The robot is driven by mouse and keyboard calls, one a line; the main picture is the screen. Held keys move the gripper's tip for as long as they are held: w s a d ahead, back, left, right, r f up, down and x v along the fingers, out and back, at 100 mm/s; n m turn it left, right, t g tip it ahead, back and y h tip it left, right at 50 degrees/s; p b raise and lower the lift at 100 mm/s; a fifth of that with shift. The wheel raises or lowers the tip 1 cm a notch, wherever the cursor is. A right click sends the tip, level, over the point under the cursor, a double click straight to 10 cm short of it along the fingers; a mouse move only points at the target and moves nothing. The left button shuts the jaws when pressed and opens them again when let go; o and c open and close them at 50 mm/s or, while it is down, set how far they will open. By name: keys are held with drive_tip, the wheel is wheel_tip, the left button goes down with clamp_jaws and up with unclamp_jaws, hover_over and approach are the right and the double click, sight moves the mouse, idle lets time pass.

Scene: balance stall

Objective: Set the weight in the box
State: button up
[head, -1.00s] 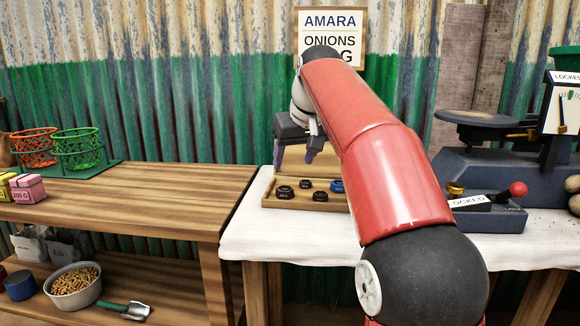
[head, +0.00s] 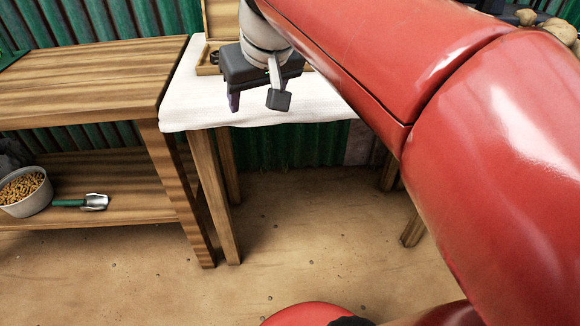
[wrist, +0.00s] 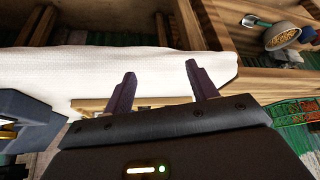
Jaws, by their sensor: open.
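The wooden box (head: 205,68) sits on the white cloth in the head view, mostly hidden behind my gripper and arm. A dark round weight (head: 215,57) shows at its left end; other weights are hidden. My gripper (head: 254,100) hangs near the front part of the cloth, in front of the box, and looks empty. In the wrist view my gripper's two purple fingers (wrist: 160,72) stand apart with nothing between them, over the white cloth. A strip of the box's wooden edge (wrist: 90,104) shows behind the fingers.
The cloth-covered table (head: 190,105) stands beside a wooden bench (head: 80,85). On the bench's lower shelf are a bowl of pellets (head: 24,190) and a green-handled scoop (head: 82,202). The dirt floor (head: 310,235) in front of the table is clear.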

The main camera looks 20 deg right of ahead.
drive_tip(key=s+f, duration=1.3)
drive_tip(key=f, duration=0.2)
drive_tip(key=shift+s+d+m, duration=0.25)
drive_tip(key=shift+m, duration=0.15)
wheel_tip(320, 180, up, 5)
drive_tip(key=p, duration=0.5)
drive_tip(key=shift+r, duration=0.2)
